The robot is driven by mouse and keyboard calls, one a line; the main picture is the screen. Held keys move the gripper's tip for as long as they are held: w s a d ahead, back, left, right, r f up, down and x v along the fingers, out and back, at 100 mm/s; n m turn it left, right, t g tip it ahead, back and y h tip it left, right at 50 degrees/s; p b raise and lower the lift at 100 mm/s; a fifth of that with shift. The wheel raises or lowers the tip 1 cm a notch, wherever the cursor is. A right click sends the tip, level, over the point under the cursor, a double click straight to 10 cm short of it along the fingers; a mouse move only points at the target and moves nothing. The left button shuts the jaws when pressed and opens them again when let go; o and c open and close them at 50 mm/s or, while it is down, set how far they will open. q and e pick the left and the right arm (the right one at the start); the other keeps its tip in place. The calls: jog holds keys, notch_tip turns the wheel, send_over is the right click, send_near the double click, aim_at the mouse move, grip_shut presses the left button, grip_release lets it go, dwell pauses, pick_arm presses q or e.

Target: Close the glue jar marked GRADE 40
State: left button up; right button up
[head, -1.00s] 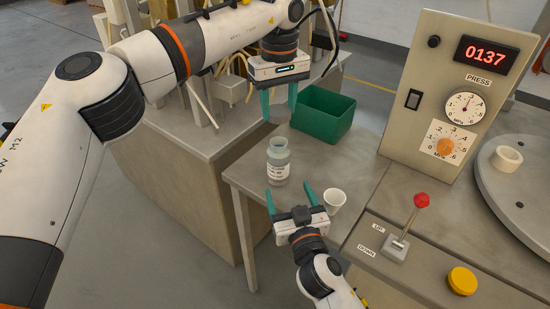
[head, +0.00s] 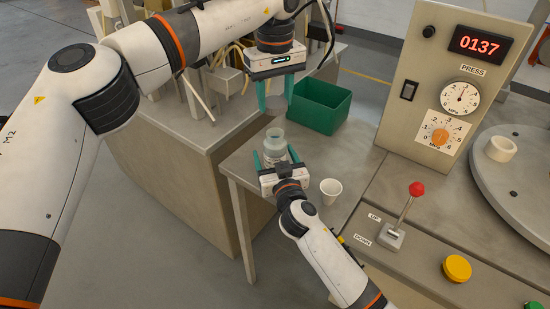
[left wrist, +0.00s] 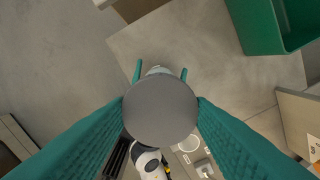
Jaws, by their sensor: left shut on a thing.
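The glue jar (head: 275,143) is a clear, pale jar standing on the bench with its mouth uncovered. Its label is too small to read. My left gripper (head: 276,105) is shut on a grey round lid, held above and slightly behind the jar. In the left wrist view the lid (left wrist: 160,110) fills the space between the green fingertips and hides most of the jar (left wrist: 158,71). My right gripper (head: 274,160) has its open fingers on either side of the jar's body. Gaps seem to show between fingers and jar, so I see no grip on it.
A white cup (head: 330,190) stands right of my right gripper. A green bin (head: 320,108) is behind the jar to the right. The press panel (head: 420,100), a red-knobbed lever (head: 416,190) and a yellow button (head: 457,268) are farther right. The bench's left edge is close to the jar.

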jog(key=shift+x, duration=0.8)
jog(key=c, duration=1.4)
pick_arm(q)
send_over(275, 134)
jog(key=shift+w+f, duration=0.15)
jog(key=shift+f, duration=2.3)
pick_arm(e)
jog(key=shift+c, duration=0.2)
pick_arm(q)
jog(key=shift+f, duration=0.9)
jog(key=shift+f, duration=0.5)
